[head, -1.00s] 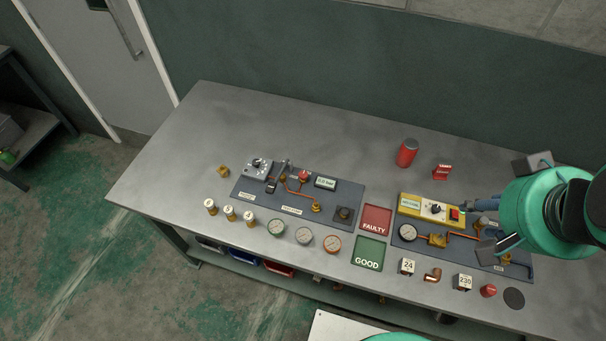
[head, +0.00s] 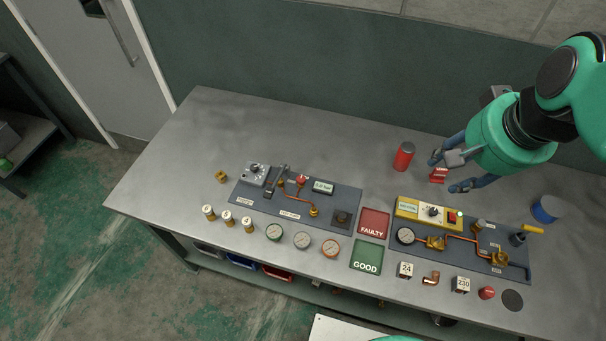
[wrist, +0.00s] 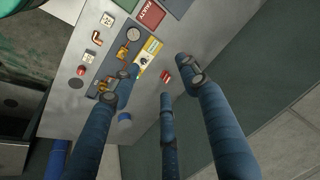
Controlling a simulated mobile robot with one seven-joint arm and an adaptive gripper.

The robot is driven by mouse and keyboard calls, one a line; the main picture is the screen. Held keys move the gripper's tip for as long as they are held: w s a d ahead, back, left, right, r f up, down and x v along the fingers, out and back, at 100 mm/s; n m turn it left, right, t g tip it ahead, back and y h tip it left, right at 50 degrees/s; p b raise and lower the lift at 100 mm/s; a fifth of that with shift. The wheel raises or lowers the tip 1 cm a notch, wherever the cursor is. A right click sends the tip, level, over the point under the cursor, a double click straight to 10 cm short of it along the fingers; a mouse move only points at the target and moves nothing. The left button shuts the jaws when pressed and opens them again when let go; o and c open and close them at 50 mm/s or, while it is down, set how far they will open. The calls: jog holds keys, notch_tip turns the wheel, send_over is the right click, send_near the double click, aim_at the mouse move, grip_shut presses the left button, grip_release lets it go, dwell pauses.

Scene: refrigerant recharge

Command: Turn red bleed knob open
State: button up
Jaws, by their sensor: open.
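My gripper (head: 450,172) is open and empty, with its blue fingers spread above the back right of the bench. In the head view a small red labelled piece (head: 438,175) shows between the fingers. It also shows between the spread fingers in the wrist view (wrist: 167,76); its label is too small to read. A small red knob (head: 301,179) sits at the copper pipe on the left panel (head: 262,207), well away from my gripper. Another round red piece (head: 487,293) stands at the bench front right. I cannot tell which is the bleed knob.
The right panel (head: 470,268) holds a yellow box (head: 408,207), a gauge and copper piping. A red can (head: 404,156) stands left of my gripper, a blue cylinder (head: 546,209) to its right. The FAULTY tray (head: 375,219) and GOOD tray (head: 367,255) are empty. The back left bench is clear.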

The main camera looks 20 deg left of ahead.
jog(key=w+a+f+m+g+y, duration=0.1)
jog(key=w+a+f+m+g, duration=0.1)
jog(key=w+a+f, duration=0.35)
jog(key=w+a+f+m+g, duration=0.1)
jog(key=w+a+f+g, duration=0.15)
jog(key=w+a, duration=0.65)
jog(key=m+g+y+p, duration=0.1)
jog(key=m+g, duration=0.2)
jog(key=m, duration=0.1)
send_over(301, 178)
jog(key=w+d, duration=0.4)
notch_tip(301, 178, down, 19)
jog(key=shift+d+r, duration=0.15)
jog(key=shift+t, duration=0.25)
jog(key=b+x, duration=0.1)
jog(key=x, duration=1.2)
jog(key=shift+f+b, duration=0.3)
jog(key=shift+f, duration=0.1)
